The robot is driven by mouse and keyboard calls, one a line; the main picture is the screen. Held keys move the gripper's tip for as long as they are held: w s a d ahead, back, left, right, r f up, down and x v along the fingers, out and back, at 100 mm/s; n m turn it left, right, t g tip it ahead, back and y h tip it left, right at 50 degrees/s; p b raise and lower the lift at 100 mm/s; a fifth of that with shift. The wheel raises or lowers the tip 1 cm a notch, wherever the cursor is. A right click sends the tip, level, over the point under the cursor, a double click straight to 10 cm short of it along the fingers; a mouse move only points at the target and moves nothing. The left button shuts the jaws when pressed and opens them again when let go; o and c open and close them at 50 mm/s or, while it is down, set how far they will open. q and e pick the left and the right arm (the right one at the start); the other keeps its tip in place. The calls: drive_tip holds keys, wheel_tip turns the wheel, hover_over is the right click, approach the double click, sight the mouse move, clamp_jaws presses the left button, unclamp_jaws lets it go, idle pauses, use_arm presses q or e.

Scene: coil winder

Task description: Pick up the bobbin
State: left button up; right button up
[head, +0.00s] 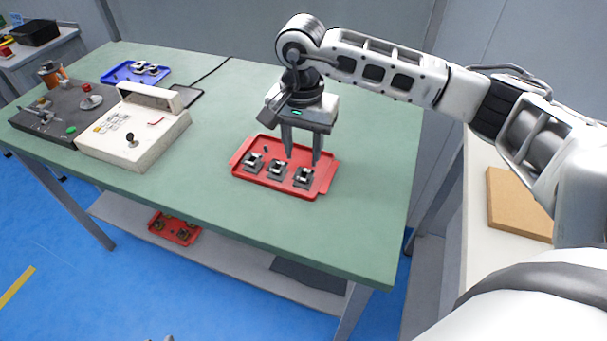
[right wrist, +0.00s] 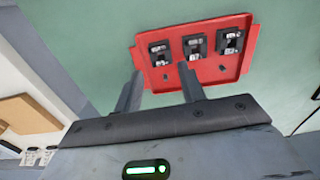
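Three dark bobbins with pale metallic tops sit in a row in a red tray (head: 240,172) on the green table. In the head view they are the left bobbin (head: 253,162), the middle bobbin (head: 277,168) and the right bobbin (head: 304,177). My right gripper (head: 301,160) is open and empty above the tray's right back part, with its fingers pointing down. The right wrist view shows its two spread fingers (right wrist: 159,92) and the tray (right wrist: 250,62) with the same bobbins beyond them. My left gripper is not clearly in view; only a small grey tip shows at the bottom edge.
A control box (head: 135,138) and a dark winder base (head: 45,118) stand on the table's left. A blue tray (head: 118,74) with parts lies at the back left. Another red tray (head: 174,229) is on the lower shelf. The table around the near tray is clear.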

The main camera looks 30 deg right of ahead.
sight(302, 172)
wheel_tip(302, 172, down, 8)
drive_tip(key=shift+r+p, duration=0.25)
drive_tip(key=shift+p, duration=0.45)
drive_tip(key=shift+c, duration=0.3)
drive_tip(key=c, duration=0.5)
